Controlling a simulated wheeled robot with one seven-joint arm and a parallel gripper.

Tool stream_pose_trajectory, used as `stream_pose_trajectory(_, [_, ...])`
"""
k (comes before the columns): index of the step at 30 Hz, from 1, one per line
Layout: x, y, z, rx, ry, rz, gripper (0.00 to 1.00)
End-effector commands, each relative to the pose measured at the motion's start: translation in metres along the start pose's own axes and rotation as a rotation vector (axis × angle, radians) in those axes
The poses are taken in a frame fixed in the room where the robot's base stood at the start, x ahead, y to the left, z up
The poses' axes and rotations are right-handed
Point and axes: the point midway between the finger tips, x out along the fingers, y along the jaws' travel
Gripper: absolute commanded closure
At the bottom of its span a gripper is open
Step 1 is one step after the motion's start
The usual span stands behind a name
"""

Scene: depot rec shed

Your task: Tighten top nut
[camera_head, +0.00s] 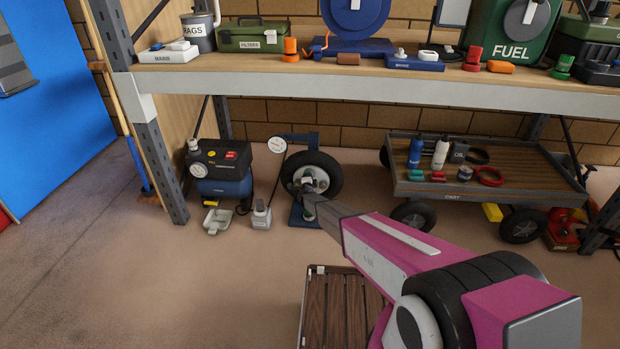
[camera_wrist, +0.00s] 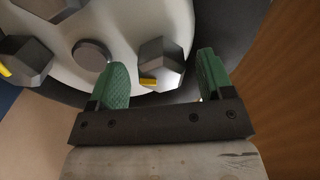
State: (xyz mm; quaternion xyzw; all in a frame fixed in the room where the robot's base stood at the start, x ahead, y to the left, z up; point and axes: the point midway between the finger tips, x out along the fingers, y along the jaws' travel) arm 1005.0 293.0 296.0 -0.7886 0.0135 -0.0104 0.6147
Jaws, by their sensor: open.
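A wheel with a black tyre (camera_head: 324,172) and pale hub stands on a blue stand (camera_head: 302,215) under the shelf. In the wrist view the pale hub plate (camera_wrist: 120,22) carries a round grey cap (camera_wrist: 91,55) and several grey hex nuts. One nut (camera_wrist: 163,62) with a yellow mark lies between the fingertips in the picture; another nut (camera_wrist: 27,62) is at far left. I cannot tell which is the top nut. My gripper (camera_wrist: 163,82) is open, with green pads either side of the first nut and gaps showing. It reaches the hub in the head view (camera_head: 309,197).
A loaded cart (camera_head: 480,190) stands right. The shelf (camera_head: 350,84) spans above. A slatted wooden surface (camera_head: 343,310) lies below my arm. Floor at left is clear.

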Motion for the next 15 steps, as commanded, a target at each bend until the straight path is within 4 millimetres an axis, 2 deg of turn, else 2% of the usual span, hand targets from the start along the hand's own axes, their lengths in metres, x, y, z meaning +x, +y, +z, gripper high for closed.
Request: stream_pose_trajectory(15, [-0.088,-0.001,-0.001,0.001,0.000,0.001,0.26])
